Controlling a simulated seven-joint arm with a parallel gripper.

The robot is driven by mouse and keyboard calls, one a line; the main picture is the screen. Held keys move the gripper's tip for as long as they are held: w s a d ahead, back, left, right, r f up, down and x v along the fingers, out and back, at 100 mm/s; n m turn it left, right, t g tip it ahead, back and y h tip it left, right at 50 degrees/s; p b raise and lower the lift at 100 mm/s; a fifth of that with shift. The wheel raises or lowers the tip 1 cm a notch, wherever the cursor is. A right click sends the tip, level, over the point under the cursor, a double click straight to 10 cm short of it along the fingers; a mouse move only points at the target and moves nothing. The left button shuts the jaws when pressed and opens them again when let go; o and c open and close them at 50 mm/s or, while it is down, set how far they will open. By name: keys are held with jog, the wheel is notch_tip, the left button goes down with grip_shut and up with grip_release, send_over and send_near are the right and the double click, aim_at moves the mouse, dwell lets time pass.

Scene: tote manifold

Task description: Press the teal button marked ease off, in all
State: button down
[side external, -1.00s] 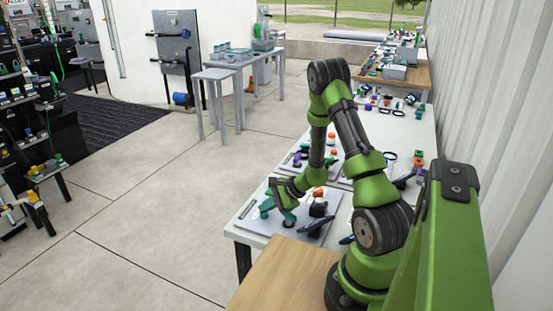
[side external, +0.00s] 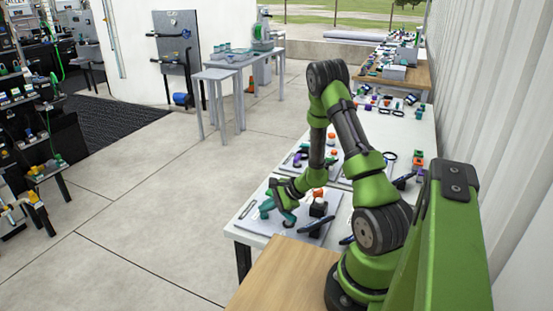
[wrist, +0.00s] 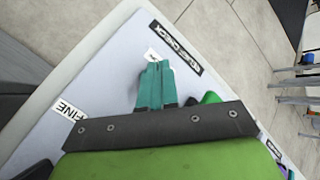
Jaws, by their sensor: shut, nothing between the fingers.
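My gripper (wrist: 155,72) shows in the wrist view with its two teal fingers together and nothing between them. Its tips are over a pale board (wrist: 110,65), by a small white patch and a black label (wrist: 175,47) with white lettering that I cannot read surely. In the side external view my gripper (side external: 287,217) is low over the near board (side external: 258,228). I cannot make out the teal button marked ease off; the fingers and gripper body may hide it. Whether the tips touch anything I cannot tell.
A white label reading FINE (wrist: 70,107) is on the board at left in the wrist view. A green part (wrist: 210,97) shows beside the fingers. In the side external view a dark block (side external: 318,207) with an orange top stands right of my gripper. More boards with parts lie beyond.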

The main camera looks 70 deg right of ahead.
aim_at(267, 215)
jog(key=shift+w+f, duration=0.1)
jog(key=shift+f, duration=0.1)
jog(key=shift+a+r, duration=0.1)
jog(key=shift+r, duration=0.6)
jog(key=shift+r, duration=2.55)
jog(key=s+a+r+n, duration=0.3)
jog(key=a+r+n, duration=0.4)
jog(key=a+r, duration=0.1)
jog(key=s+a+r+n+g, duration=0.1)
jog(key=s+a+r+n, duration=0.3)
jog(key=a+r+n, duration=0.3)
jog(key=s+a+r+n, duration=0.3)
jog(key=a+r+n, duration=0.3)
jog(key=a+r, duration=0.3)
jog(key=shift+s+a+n+g, duration=0.3)
jog(key=shift+a+n+g, duration=0.1)
jog(key=shift+a, duration=0.45)
